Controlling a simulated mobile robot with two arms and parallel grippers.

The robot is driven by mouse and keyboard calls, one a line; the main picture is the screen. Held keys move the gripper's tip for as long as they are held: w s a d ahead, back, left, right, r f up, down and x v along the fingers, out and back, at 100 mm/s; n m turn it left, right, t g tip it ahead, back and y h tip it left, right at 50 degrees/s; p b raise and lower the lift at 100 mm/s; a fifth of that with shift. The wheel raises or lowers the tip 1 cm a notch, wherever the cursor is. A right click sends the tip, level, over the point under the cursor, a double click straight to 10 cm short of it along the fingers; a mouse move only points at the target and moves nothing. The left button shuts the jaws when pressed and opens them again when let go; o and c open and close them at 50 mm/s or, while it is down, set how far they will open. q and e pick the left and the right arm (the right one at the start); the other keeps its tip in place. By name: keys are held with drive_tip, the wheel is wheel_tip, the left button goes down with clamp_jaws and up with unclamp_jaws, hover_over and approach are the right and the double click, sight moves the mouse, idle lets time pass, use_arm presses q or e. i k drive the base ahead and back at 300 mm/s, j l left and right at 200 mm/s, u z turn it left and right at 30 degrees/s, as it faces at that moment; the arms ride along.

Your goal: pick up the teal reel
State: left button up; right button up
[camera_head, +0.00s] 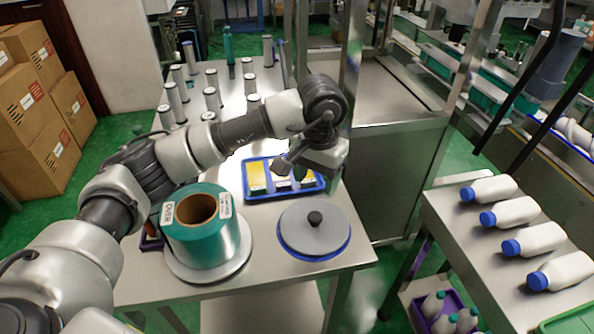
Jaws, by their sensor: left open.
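The teal reel (200,245) stands upright on a pale round plate (243,262) at the near left of the metal table. Its brown hollow core opens upward, and white labels sit on its top rim. My left arm reaches over behind the reel. My left gripper (318,172) is to the right of the reel and farther back, above the right end of the blue tray. It is apart from the reel and holds nothing that I can see. Its fingers are partly hidden by its own body. My right gripper is not in view.
The blue tray (262,196) holds yellow and pale packs. Several upright cylinders (212,102) stand at the back. White bottles with blue caps (516,212) lie on a bench at right. Boxes (40,115) are stacked left.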

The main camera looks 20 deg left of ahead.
sight(210, 244)
drive_tip(key=u, duration=1.4)
